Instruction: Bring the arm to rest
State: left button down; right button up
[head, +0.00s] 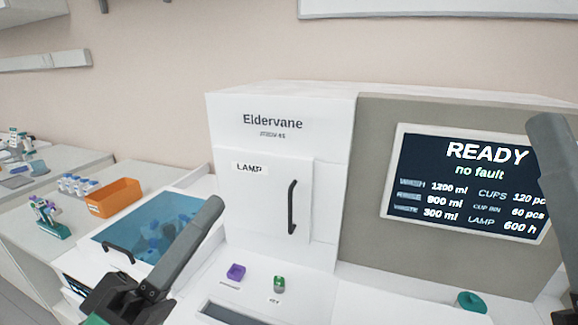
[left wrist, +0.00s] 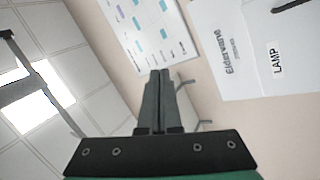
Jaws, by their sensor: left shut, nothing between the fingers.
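My left gripper (head: 212,205) comes in from the lower left of the head view and points up in front of the white machine (head: 230,150). It also shows in the left wrist view (left wrist: 158,74), with its two fingers together and nothing between them. It is apart from the machine, whose closed lamp door (head: 265,200) has a black handle (head: 292,207). A grey finger-like part of my right gripper (head: 553,150) shows at the right edge of the head view, in front of the screen. The rest of it is out of frame, so its opening cannot be told.
The screen (head: 440,165) reads READY, no fault. A blue-lidded bin (head: 150,222) stands left of the machine. An orange box (head: 115,198), a rack of tubes (head: 78,184) and a teal stand with tubes (head: 50,222) are on the left bench. A purple button (head: 236,271) and a green key switch (head: 279,284) sit below the door.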

pick_arm(q)
jog(key=s+a+r+m+t+y, duration=0.65)
jog(key=s+a+r+y, duration=0.2)
jog(key=r+y, duration=0.3)
notch_tip(320, 180, up, 37)
jog(key=p, duration=3.8)
notch_tip(320, 180, down, 41)
jog(key=b, duration=4.1)
jog(key=shift+w+a+t, duration=0.2)
jog(key=shift+w+t, duration=0.05)
jog(key=shift+t, duration=0.1)
jog(key=shift+f, duration=0.1)
